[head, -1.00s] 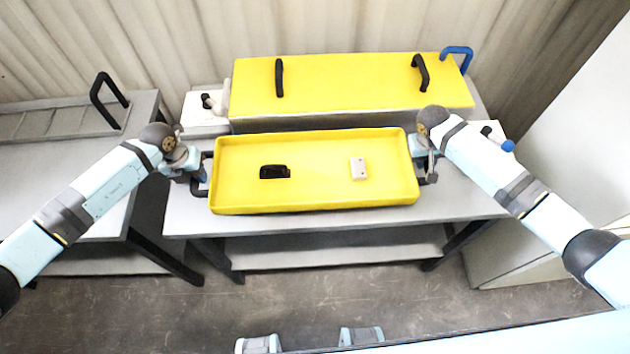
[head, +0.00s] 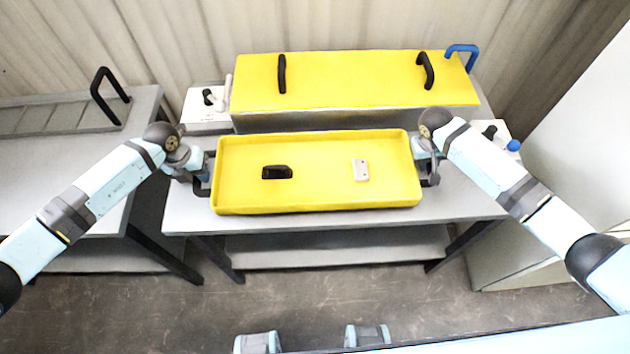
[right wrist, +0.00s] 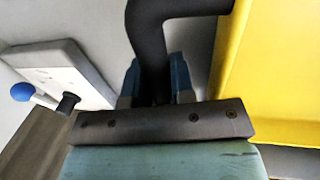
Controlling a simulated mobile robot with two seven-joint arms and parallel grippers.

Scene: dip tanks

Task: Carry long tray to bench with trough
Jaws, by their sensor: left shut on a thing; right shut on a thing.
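The long yellow tray (head: 320,193) is in the middle of the head view, held level over the front of the grey bench. A dark block (head: 277,172) and a pale plate-like piece (head: 361,170) lie in it. My left gripper (head: 203,172) is shut on the tray's left black handle. My right gripper (head: 427,166) is shut on the right handle, whose dark bar (right wrist: 150,45) shows between the fingers in the right wrist view. I cannot tell whether the tray touches the bench. The trough with a yellow lid (head: 350,82) stands behind it on the same bench.
The bench top (head: 330,224) shows in front of the tray. The lid has black handles; a blue handle (head: 463,53) rises behind its right end. White control boxes flank the trough. A second bench (head: 60,165) with a black-handled rack stands left, and a pale cabinet (head: 585,150) right.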

